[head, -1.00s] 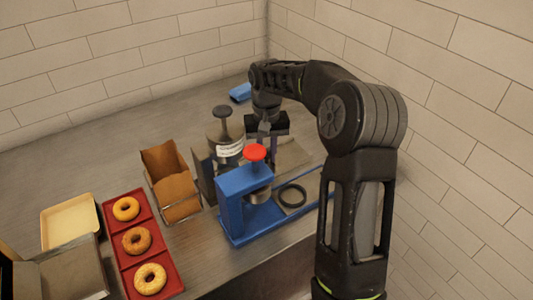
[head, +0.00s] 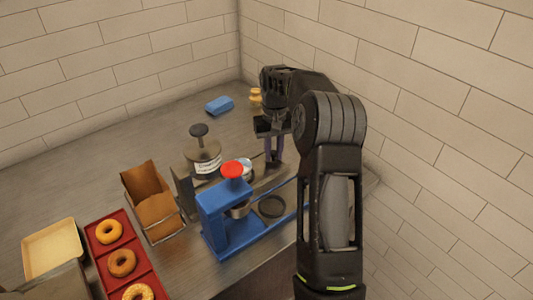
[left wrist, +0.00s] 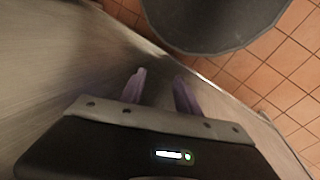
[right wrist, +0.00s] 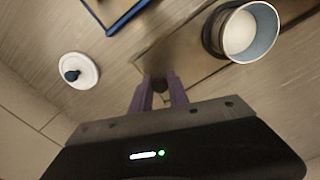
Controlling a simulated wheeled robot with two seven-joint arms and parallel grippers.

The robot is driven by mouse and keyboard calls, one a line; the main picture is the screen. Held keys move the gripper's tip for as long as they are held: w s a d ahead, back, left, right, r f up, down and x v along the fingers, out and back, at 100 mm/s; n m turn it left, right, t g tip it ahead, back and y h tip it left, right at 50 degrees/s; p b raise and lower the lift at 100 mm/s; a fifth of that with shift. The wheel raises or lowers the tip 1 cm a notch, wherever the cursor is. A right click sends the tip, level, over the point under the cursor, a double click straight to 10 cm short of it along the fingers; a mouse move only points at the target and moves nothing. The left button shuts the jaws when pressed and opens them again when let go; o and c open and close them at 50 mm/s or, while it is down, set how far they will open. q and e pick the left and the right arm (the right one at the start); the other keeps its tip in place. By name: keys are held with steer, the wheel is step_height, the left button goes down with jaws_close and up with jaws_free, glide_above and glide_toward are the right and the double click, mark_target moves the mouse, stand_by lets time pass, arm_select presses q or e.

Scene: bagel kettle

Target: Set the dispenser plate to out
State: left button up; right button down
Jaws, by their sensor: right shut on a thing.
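The dispenser (head: 205,160) is a labelled cylinder with a dark knob on top, standing behind the blue press. Its flat grey-brown plate (right wrist: 185,52) shows in the right wrist view, with a small dark knob (right wrist: 159,86) at its near end. My right gripper (head: 272,160) is to the right of the dispenser. In the right wrist view its purple fingers (right wrist: 158,90) are shut on the dark knob.
The blue press (head: 225,215) with a red knob stands in front. A wire rack with brown bags (head: 155,208), a red tray (head: 108,258) with bagels and a cream tray (head: 52,248) are to the left. A blue item (head: 220,105) lies behind. Brick walls close the back and right.

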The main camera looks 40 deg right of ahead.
steer(key=shift+d+r, duration=0.1)
steer(key=shift+d, duration=0.15)
steer(key=c, duration=1.3)
jaws_free()
steer(key=shift+d, duration=0.1)
step_height(320, 180, up, 8)
steer(key=shift+f+b, duration=0.15)
steer(key=shift+b, duration=0.3)
